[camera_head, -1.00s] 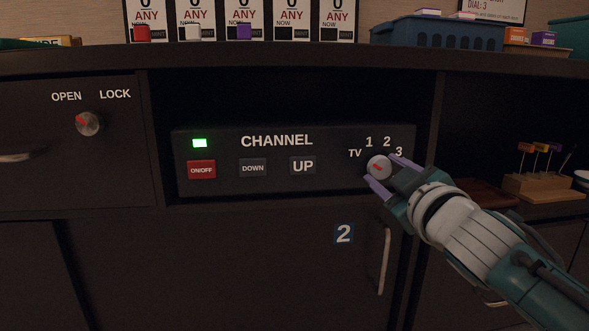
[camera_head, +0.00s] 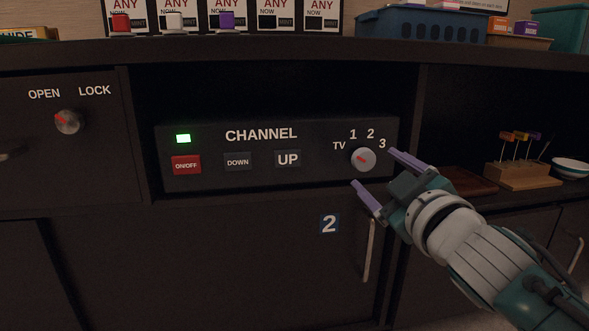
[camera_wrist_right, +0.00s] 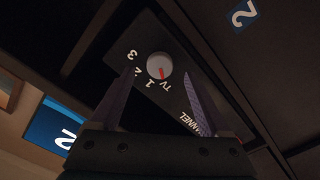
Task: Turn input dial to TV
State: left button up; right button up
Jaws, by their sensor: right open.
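The input dial (camera_head: 364,160) is a round, light grey knob at the right end of the dark channel box (camera_head: 215,183). Labels TV, 1, 2 and 3 curve around it. In the right wrist view the dial (camera_wrist_right: 159,66) shows its red mark directed toward the TV label. My right gripper (camera_head: 372,167) is open, its purple fingers apart and pulled back from the dial. In the right wrist view the fingertips (camera_wrist_right: 157,72) lie either side of the dial without visible contact. My left gripper is not in view.
The box has a green light (camera_head: 183,138), a red ON/OFF button (camera_head: 186,165), and DOWN (camera_head: 237,162) and UP (camera_head: 288,159) buttons. An OPEN/LOCK knob (camera_head: 67,122) is at left. A door handle (camera_head: 369,250) is below; a wooden block (camera_head: 520,177) stands on the right shelf.

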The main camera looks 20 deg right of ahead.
jog(key=p+v, duration=0.1)
jog(key=v, duration=0.5)
jog(key=shift+p, duration=0.3)
jog(key=shift+a, duration=0.1)
